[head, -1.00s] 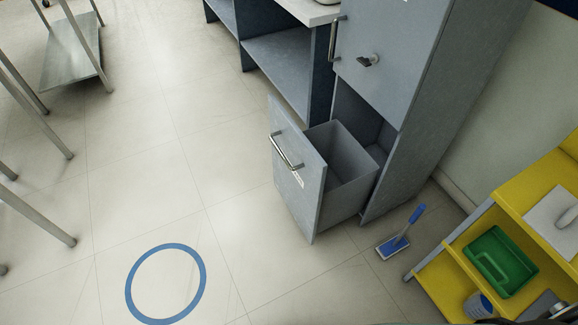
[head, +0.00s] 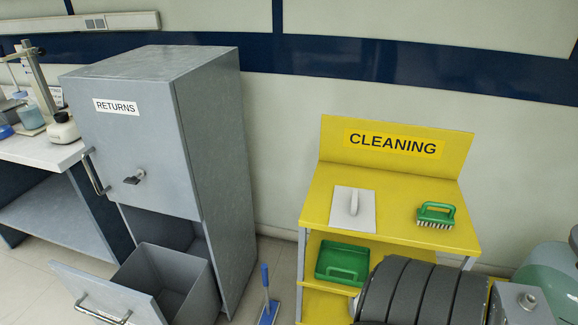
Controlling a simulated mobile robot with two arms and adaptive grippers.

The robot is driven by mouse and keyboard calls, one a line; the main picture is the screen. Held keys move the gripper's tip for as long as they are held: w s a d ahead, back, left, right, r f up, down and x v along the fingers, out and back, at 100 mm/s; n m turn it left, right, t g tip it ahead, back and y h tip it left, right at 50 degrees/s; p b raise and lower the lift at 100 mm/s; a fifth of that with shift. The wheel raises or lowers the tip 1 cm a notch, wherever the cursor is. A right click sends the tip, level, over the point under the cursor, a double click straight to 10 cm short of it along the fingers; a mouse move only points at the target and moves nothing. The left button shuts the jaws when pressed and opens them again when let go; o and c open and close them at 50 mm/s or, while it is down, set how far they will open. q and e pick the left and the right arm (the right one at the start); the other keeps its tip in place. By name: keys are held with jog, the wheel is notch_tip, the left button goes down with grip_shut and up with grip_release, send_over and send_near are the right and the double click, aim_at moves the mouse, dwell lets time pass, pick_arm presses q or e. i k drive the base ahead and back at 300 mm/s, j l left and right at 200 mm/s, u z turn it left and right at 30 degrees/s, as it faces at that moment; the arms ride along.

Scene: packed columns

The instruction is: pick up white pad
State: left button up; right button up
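The white pad (head: 354,222) is a flat white square with a raised white handle. It lies on the top shelf of the yellow cleaning stand (head: 320,200), left of the middle, under the "CLEANING" sign. Nothing covers it. Neither of my grippers is in view.
A green scrubbing brush (head: 436,216) stands right of the pad. A green tray (head: 342,264) sits on the shelf below. A dark ribbed shape hides the stand's lower right. Left are a blue-handled floor tool (head: 265,290) and the grey "RETURNS" cabinet (head: 150,180) with its drawer (head: 185,295) open.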

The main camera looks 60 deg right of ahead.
aim_at(354, 208)
jog(key=z, duration=4.6)
jog(key=k+j, duration=0.25)
jog(key=k, duration=0.3)
jog(key=k+j, duration=0.25)
jog(key=k, duration=0.25)
jog(key=k+j+z, duration=0.1)
jog(key=k+j, duration=0.15)
jog(key=k, duration=0.3)
jog(key=k+j, duration=0.2)
jog(key=k, duration=0.3)
